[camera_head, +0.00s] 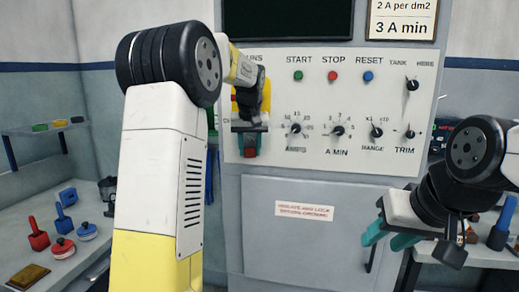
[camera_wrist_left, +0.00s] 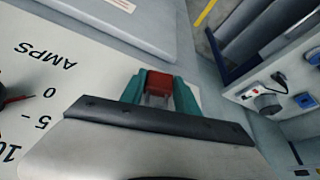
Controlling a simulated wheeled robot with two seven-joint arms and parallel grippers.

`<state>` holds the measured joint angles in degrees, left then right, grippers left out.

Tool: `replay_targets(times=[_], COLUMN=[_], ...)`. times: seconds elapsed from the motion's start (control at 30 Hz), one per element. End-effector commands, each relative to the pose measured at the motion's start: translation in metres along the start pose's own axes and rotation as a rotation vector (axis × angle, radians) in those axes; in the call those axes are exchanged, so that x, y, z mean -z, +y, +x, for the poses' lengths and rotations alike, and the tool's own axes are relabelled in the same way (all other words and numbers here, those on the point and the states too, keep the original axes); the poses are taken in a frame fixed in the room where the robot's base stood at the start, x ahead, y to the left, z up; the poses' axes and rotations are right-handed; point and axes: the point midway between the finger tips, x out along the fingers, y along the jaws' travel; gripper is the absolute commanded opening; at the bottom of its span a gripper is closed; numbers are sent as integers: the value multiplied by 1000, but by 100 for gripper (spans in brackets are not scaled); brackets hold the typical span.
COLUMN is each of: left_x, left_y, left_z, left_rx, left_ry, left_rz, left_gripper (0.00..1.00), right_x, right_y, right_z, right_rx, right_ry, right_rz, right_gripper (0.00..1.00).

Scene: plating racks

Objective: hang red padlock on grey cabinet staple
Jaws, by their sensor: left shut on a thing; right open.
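The red padlock (camera_head: 250,152) is between the teal fingertips of my left gripper (camera_head: 250,138), in front of the grey cabinet's (camera_head: 232,200) control panel, below the partly hidden mains switch. In the left wrist view the red padlock (camera_wrist_left: 158,82) sits between the teal fingers (camera_wrist_left: 160,92), its red body facing away from the wrist. The cabinet staple cannot be made out; my left gripper and arm cover part of the panel. My right gripper (camera_head: 388,236) is open and empty, low in front of the cabinet door's right side.
The panel carries several knobs and a red stop button (camera_head: 333,76). A left bench holds red and blue items, including a red block with a stem (camera_head: 38,236).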

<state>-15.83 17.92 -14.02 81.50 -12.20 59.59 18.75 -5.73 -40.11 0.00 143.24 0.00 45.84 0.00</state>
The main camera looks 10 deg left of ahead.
Motion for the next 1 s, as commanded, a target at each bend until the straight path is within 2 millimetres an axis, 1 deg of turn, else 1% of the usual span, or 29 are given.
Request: replay_targets(times=[0.13,0.17,0.2,0.27,0.3,0.57,0.67,0.7,0.77,1.0], left_x=[0,0,0,0,0,0,0,0,-10,-60], left_y=[0,0,0,0,0,1,0,-1,0,0], left_z=[0,0,0,0,0,-1,-8,-14,-18,-39], left_rx=[0,0,0,0,0,-1,-1,-1,-2,-3], left_ry=[1,1,1,1,0,1,2,3,0,1], left_rz=[0,0,0,0,0,0,0,-1,2,2], left_gripper=[0,39,47,59,63,63,63,63,63,63], right_x=[0,0,0,0,0,0,0,0,0,0], right_y=[0,0,0,0,0,0,0,0,0,0], right_z=[0,0,0,0,0,0,0,0,0,0], right_rx=[0,0,0,0,0,0,0,0,0,0], right_ry=[0,0,0,0,0,0,0,0,0,0], right_rz=[0,0,0,0,0,0,0,0,0,0], right_gripper=[42,42,42,42,42,42,42,42,42,42])
